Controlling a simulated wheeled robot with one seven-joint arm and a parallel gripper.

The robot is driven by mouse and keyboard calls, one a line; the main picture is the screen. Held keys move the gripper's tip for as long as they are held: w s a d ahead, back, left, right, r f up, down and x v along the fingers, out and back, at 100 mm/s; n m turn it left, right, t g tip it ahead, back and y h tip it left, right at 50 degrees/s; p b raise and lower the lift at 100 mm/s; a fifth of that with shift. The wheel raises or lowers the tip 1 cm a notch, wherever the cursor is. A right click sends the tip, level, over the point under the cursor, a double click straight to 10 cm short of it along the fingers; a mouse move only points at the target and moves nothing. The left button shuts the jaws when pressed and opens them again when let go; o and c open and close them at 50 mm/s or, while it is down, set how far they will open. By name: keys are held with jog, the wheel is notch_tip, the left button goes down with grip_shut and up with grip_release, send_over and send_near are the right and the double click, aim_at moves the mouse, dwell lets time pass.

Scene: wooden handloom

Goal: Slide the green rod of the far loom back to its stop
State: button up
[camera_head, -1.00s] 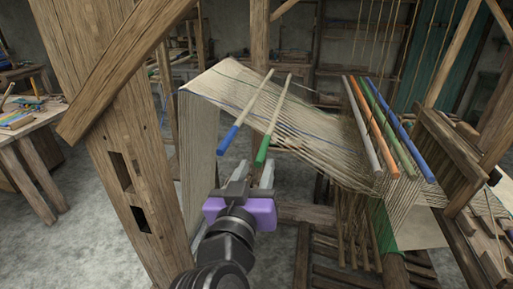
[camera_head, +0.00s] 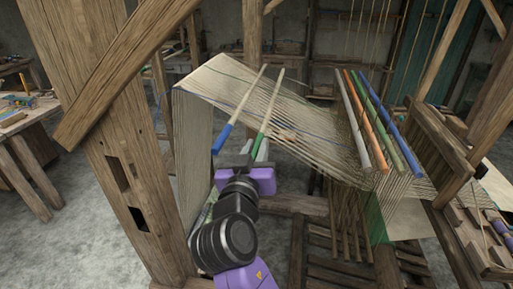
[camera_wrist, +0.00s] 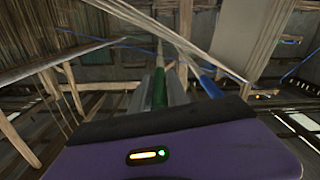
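A pale rod with a green end (camera_head: 262,125) lies slanted on the stretched cloth (camera_head: 225,85) of the loom. My gripper (camera_head: 255,149) is at the rod's near green end, with one finger on each side. In the wrist view the green end (camera_wrist: 159,88) sits between the two grey fingers, with no clear gap, so they look shut on it. A similar rod with a blue end (camera_head: 223,136) lies to its left; its blue end also shows in the wrist view (camera_wrist: 211,87). The rod's tip is partly hidden by my gripper.
Grey, orange, green and blue rods (camera_head: 388,128) lie side by side on the warp at the right. A thick wooden post (camera_head: 120,130) with a slanted brace stands close on the left. Wooden slats (camera_head: 345,260) lie below the cloth.

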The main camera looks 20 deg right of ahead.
grip_shut()
jog(key=shift+a, duration=0.1)
dwell(1.1)
jog(key=shift+w+a+r+b, duration=0.2)
jog(key=shift+w+a+b, duration=0.15)
jog(key=shift+a+b, duration=0.15)
jog(key=shift+w+a+r+b, duration=0.15)
jog(key=shift+w+a+b, duration=0.25)
jog(key=shift+a, duration=0.1)
jog(key=o, duration=0.5)
grip_release()
jog(key=shift+s, duration=0.1)
jog(key=shift+o, duration=0.2)
jog(key=b+v, duration=0.2)
jog(key=v, duration=0.5)
jog(key=shift+s+a, duration=0.2)
jog(key=shift+s, duration=0.15)
